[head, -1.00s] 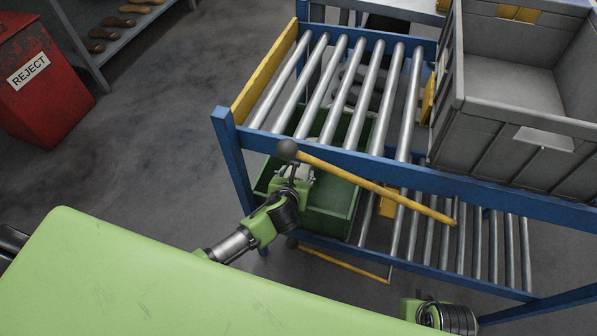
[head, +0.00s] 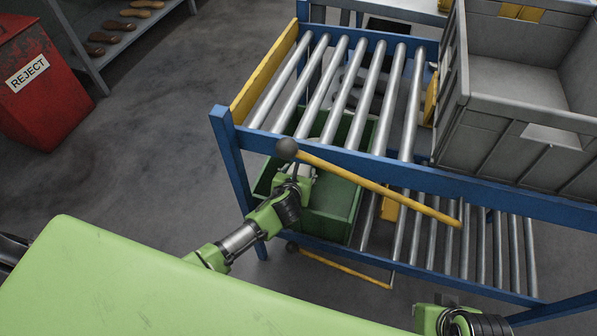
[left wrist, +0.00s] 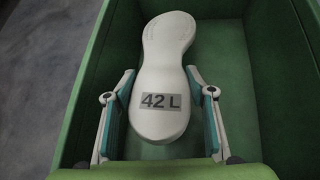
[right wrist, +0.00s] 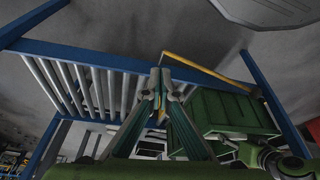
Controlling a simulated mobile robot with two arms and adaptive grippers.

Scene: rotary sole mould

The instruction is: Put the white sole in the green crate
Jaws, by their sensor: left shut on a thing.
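The white sole (left wrist: 166,75), labelled 42 L, sits between the two fingers of my left gripper (left wrist: 160,115), which is shut on it. In the left wrist view the sole is inside the walls of the green crate (left wrist: 270,60). I cannot tell whether it touches the crate floor. In the head view the green crate (head: 338,205) stands on the lower rack level, partly hidden by the upper rollers, and my left gripper (head: 298,172) reaches into its near left part.
A blue rack with upper rollers (head: 330,85) overhangs the crate. A yellow bar with a dark ball end (head: 287,149) crosses close to my left gripper. A grey crate (head: 480,130) stands on the rack at right. A red REJECT bin (head: 45,110) is at far left.

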